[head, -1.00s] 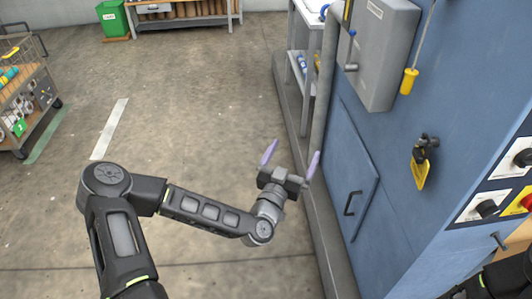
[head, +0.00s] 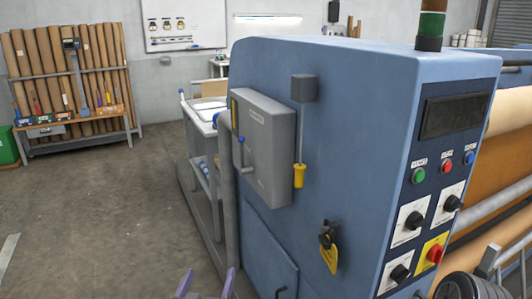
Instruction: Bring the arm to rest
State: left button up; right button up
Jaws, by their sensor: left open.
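My left gripper (head: 206,285) shows at the bottom edge of the head view, left of centre. Only its two purple fingertips are in the picture; they stand apart with nothing visible between them. The fingertips point up, in front of the lower left part of the blue machine cabinet (head: 330,150). The rest of the left arm is below the picture. My right gripper cannot be made out.
The cabinet bears a grey box (head: 268,155), a hanging yellow-handled tool (head: 299,176), a switch with a yellow tag (head: 328,258) and a control panel (head: 425,215). A rack of brown rolls (head: 75,80) stands at the back left.

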pick_arm(q)
jog(key=s+d+f+n+g+h, duration=0.1)
jog(key=s+d+f+g, duration=0.25)
jog(key=f, duration=0.25)
jog(key=s+d+f+g+h, duration=0.2)
jog(key=s+d+f+g, duration=0.1)
jog(key=s+f, duration=0.3)
jog(key=s+d+f+n+g+h, duration=0.1)
jog(key=s+d+f+g, duration=0.2)
jog(key=f, duration=0.4)
jog(key=s+f+g, duration=0.4)
jog(key=s, duration=0.6)
jog(key=s+f+m+g+y, duration=0.1)
jog(key=s+f+g, duration=0.3)
jog(key=s, duration=0.6)
jog(key=shift+d+f, duration=0.3)
jog(key=shift+f, duration=0.35)
